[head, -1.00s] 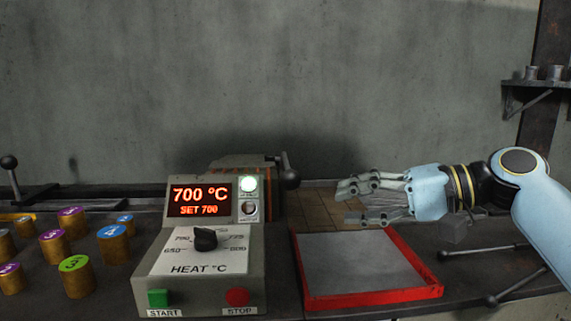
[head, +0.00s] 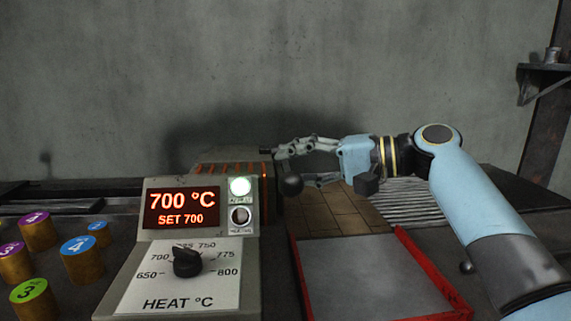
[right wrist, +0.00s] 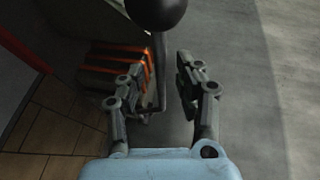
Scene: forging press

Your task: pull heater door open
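The heater (head: 232,170) stands behind the control box, with orange glowing slots on its top. They also show in the right wrist view, at left. A handle with a black ball knob (head: 291,186) sticks out at the heater's right side; in the right wrist view the knob (right wrist: 157,12) is at the top and its thin rod runs down. My right gripper (head: 297,166) is at this handle. In the right wrist view its two fingers are apart, one on each side of the rod, with gaps showing. The door panel itself is mostly hidden. My left gripper is out of view.
The control box (head: 185,290) reads 700 °C, set 700, with a lit lamp. Several numbered cylinders (head: 82,262) stand at left. A red-rimmed tray (head: 440,275) lies at front right. A wall shelf (head: 545,78) is at far right.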

